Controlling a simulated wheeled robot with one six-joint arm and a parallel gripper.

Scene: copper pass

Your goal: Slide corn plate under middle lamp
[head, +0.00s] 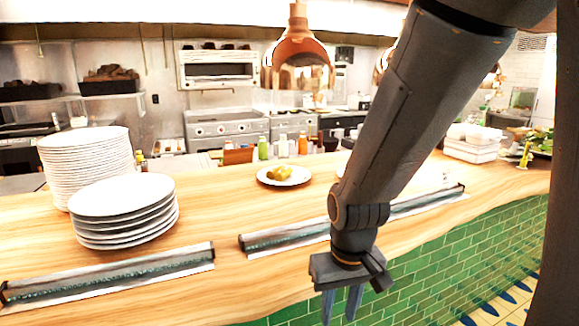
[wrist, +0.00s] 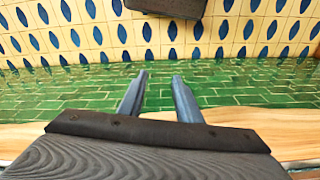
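The corn plate (head: 284,176) is a white plate with yellow food on it. It sits on the wooden counter near the middle of the head view. A copper lamp (head: 298,65) hangs above and a little behind it. Another copper lamp shows partly behind my arm at the right. My gripper (head: 342,304) points down in front of the counter's edge, apart from the plate. Its two fingers stand apart with nothing between them, as the wrist view also shows (wrist: 158,82). The plate is not in the wrist view.
Tall plate stacks (head: 88,165) and (head: 125,210) stand at the left of the counter (head: 215,240). Metal rails (head: 110,278) lie along its front. Bottles (head: 263,148) stand behind the corn plate. White containers (head: 472,143) are at the right. Green tiles (head: 450,265) face the counter front.

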